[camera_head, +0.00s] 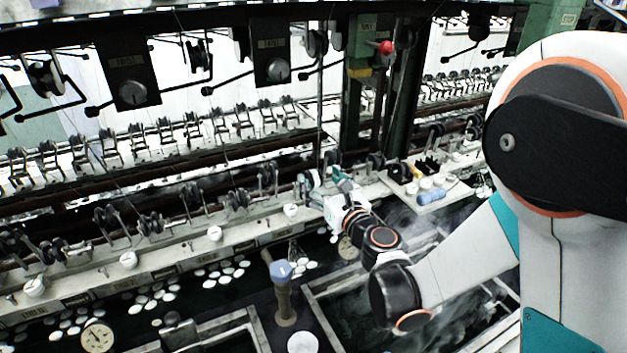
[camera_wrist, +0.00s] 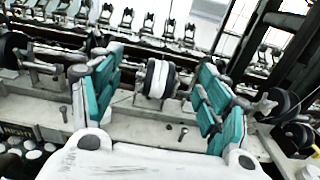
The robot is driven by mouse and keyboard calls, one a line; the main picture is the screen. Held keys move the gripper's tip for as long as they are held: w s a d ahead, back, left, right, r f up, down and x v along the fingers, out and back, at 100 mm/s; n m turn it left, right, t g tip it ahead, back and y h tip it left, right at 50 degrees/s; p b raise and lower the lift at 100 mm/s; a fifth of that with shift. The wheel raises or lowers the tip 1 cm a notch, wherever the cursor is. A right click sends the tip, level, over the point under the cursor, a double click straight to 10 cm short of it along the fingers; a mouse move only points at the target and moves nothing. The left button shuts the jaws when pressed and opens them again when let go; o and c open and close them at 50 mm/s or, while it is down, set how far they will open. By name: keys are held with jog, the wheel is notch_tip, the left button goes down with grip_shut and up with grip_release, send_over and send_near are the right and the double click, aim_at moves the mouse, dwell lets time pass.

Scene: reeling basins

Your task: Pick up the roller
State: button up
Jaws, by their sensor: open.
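A roller (camera_wrist: 155,79) with a white middle and dark rims stands on a small mount on the pale rail. In the wrist view it sits between the teal fingers of my gripper (camera_wrist: 160,68), a little beyond the palm. Gaps show on both sides, so neither finger touches it. My gripper is open and empty. In the head view my gripper (camera_head: 326,178) is at the machine's pale rail, right of centre. There the roller cannot be told apart from the fingers and wrist.
A pale tray (camera_head: 455,197) with white and blue pieces lies right of my gripper. Similar dark rollers (camera_wrist: 14,50) stand left on the rail, and another (camera_wrist: 278,104) stands right. Steaming basins (camera_head: 322,290) lie below. A dark post (camera_head: 352,105) rises behind.

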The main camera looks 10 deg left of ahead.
aim_at(315, 174)
jog(key=b+x, duration=0.1)
jog(key=x, duration=0.4)
jog(key=shift+w+d, duration=0.1)
jog(key=shift+c, duration=0.4)
jog(key=c, duration=1)
